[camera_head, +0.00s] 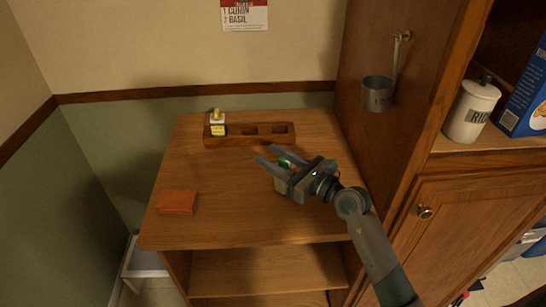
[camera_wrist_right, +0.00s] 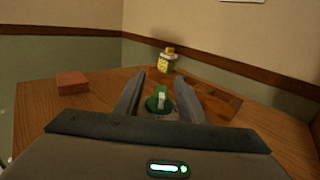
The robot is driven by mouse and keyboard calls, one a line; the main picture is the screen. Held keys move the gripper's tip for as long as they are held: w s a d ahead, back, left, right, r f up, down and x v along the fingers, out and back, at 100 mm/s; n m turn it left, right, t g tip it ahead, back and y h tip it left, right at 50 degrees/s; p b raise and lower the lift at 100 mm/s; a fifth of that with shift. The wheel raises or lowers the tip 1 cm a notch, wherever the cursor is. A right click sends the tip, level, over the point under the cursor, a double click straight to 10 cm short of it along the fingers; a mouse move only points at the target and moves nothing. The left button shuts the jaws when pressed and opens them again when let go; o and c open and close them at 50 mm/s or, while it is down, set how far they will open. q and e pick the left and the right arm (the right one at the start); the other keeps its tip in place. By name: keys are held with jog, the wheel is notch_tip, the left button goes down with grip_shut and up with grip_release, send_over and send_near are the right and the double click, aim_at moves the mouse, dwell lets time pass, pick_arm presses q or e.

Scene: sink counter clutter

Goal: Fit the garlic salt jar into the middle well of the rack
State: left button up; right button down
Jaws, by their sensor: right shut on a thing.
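My right gripper (camera_head: 275,160) is shut on a small jar (camera_head: 281,184) with a green lid, in front of the rack. The jar is mostly hidden by the fingers, and I cannot read its label. In the right wrist view its green lid (camera_wrist_right: 157,103) shows between the two fingers. I cannot tell whether its base touches the counter. The wooden rack (camera_head: 234,141) lies near the back of the counter. A jar with a yellow lid (camera_head: 217,125) stands upright in its left well. The middle well (camera_head: 250,130) and the right well look empty. My left gripper is out of view.
An orange-brown block (camera_head: 177,202) lies at the left front of the wooden counter (camera_head: 225,220). A tall cabinet (camera_head: 365,135) borders the counter on the right, with a grey metal cup (camera_head: 377,94) hanging on its side. The counter's middle left is clear.

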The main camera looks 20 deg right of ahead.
aim_at(289, 167)
jog(key=shift+f, duration=0.1)
jog(key=c, duration=1.4)
grip_release()
jog(key=shift+c, duration=0.2)
jog(key=o, duration=0.3)
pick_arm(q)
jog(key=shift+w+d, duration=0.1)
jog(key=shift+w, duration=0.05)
pick_arm(e)
jog(key=shift+s+d, duration=0.15)
jog(key=shift+s, duration=0.05)
jog(key=b+v, duration=0.3)
jog(key=v, duration=0.7)
jog(key=shift+s, duration=0.15)
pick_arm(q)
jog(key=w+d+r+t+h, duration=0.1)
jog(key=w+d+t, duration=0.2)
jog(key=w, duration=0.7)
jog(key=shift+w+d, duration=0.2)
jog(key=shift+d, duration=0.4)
pick_arm(e)
jog(key=shift+s+d, duration=0.3)
jog(key=shift+s, duration=0.25)
